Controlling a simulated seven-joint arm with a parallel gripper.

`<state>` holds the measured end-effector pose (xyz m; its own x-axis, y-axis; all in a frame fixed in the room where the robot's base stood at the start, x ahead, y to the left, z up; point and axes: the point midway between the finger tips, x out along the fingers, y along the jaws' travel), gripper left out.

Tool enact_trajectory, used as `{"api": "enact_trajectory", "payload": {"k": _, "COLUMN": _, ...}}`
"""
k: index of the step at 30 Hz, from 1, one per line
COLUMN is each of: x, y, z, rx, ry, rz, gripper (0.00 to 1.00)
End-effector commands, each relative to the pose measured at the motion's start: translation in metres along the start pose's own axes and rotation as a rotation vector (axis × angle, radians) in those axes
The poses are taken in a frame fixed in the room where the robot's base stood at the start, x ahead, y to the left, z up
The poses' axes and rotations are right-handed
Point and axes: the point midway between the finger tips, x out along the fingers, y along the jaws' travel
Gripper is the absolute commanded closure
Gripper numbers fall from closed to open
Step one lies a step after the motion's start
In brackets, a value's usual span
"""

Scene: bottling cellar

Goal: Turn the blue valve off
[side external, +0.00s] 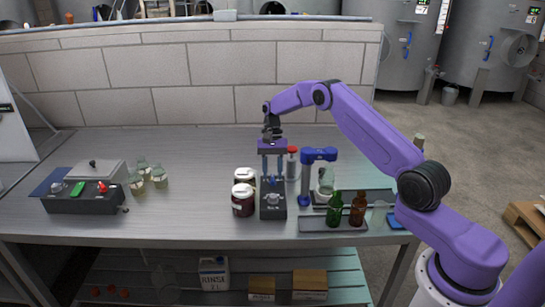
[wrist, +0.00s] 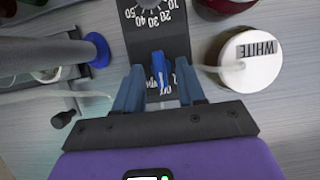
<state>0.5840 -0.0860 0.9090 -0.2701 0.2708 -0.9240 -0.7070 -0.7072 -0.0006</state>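The blue valve (wrist: 159,74) is a small blue lever on a dark panel (wrist: 151,50) in the wrist view. It points roughly along the panel. Printed letters beside it are partly hidden and cannot be read for certain. My gripper (side external: 272,178) points down over the dark dosing unit (side external: 272,208) on the bench. In the wrist view its two blue-grey fingers stand on either side of the lever, with a visible gap on both sides. The gripper is open and holds nothing. In the side view the lever is too small to make out clearly.
Two jars with white lids (side external: 244,190) stand close left of the unit; a white-lidded one (wrist: 250,60) is near the right finger. A blue-topped stand (side external: 319,155) and a tray with green (side external: 335,209) and brown (side external: 357,209) bottles are right.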

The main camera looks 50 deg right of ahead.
Motion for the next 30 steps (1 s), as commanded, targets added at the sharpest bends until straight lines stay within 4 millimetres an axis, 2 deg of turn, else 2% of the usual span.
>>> {"api": "enact_trajectory", "payload": {"k": 12, "x": -0.068, "y": 0.0, "z": 0.0, "rx": 0.0, "ry": 0.003, "rz": -0.001, "gripper": 0.61}}
{"api": "enact_trajectory", "payload": {"k": 18, "x": -0.09, "y": 0.0, "z": 0.0, "rx": 0.0, "ry": 0.003, "rz": -0.001, "gripper": 0.61}}
{"api": "enact_trajectory", "payload": {"k": 30, "x": -0.11, "y": 0.0, "z": 0.0, "rx": 0.0, "ry": 0.0, "rz": 0.0, "gripper": 0.61}}
